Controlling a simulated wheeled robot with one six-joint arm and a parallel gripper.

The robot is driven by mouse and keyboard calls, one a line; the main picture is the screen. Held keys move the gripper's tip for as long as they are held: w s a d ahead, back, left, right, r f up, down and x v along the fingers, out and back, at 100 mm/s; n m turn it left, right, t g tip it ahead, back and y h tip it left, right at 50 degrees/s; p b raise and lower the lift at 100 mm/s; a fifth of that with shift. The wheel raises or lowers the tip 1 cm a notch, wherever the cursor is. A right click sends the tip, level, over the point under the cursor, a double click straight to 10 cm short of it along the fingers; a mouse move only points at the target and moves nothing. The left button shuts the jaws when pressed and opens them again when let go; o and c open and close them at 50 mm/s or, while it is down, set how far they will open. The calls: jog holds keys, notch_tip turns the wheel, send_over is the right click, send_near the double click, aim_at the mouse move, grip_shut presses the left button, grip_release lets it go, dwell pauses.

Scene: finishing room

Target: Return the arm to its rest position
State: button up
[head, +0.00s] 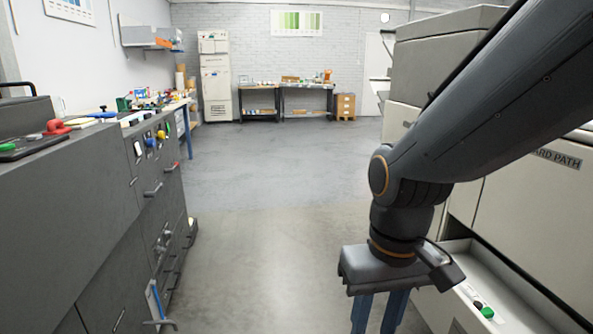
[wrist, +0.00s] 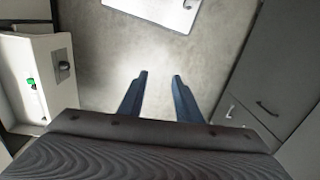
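My gripper (wrist: 159,78) points down over the concrete floor in the aisle, with its two blue fingers spread apart and nothing between them. In the head view my dark grey arm reaches in from the upper right, and the gripper's blue fingers (head: 379,312) hang at the lower right, cut off by the bottom edge. The gripper is close beside the beige machine on the right.
The beige machine (head: 535,205) has a tray with a green button (head: 487,312) sticking out near my gripper; the tray also shows in the wrist view (wrist: 62,85). A dark cabinet (head: 60,215) lines the left. The aisle floor (head: 270,180) between is clear. Far workbenches (head: 285,88) stand at the back.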

jog(key=d+r+m+p, duration=0.2)
jog(key=d+r+p, duration=0.4)
jog(key=p, duration=0.6)
jog(key=shift+d+r+h, duration=0.3)
jog(key=shift+d, duration=0.4)
dwell(0.7)
